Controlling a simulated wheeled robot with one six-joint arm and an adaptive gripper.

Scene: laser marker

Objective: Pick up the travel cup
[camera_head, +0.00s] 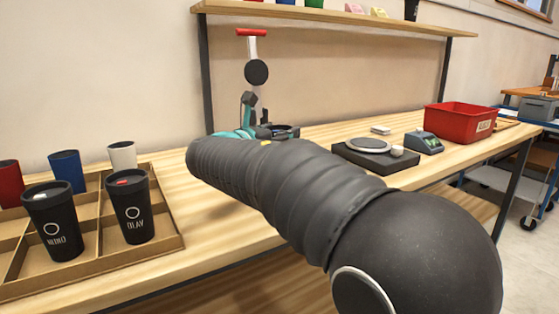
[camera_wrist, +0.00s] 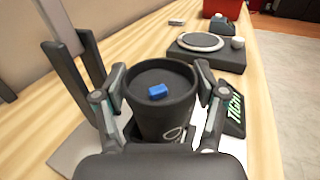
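A black travel cup (camera_wrist: 161,113) with a blue slider on its lid stands between the two fingers of my gripper (camera_wrist: 160,88) in the wrist view. Part of a pale round logo shows on its near side. One finger is close against each side of the cup near its rim. I cannot tell whether the pads press on it or leave a small gap. In the head view my arm hides this cup and my gripper. Two other black cups, a white-lidded one (camera_head: 53,222) and a red-lidded one (camera_head: 131,207), stand in a cardboard tray (camera_head: 112,264) at left.
A laser marker with a red handle (camera_head: 251,32) stands behind my arm. A small display with green text (camera_wrist: 231,109) is close right of the cup. A scale (camera_head: 372,149) and red bin (camera_head: 461,120) are farther right. Red, blue and white cups line the tray's back.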

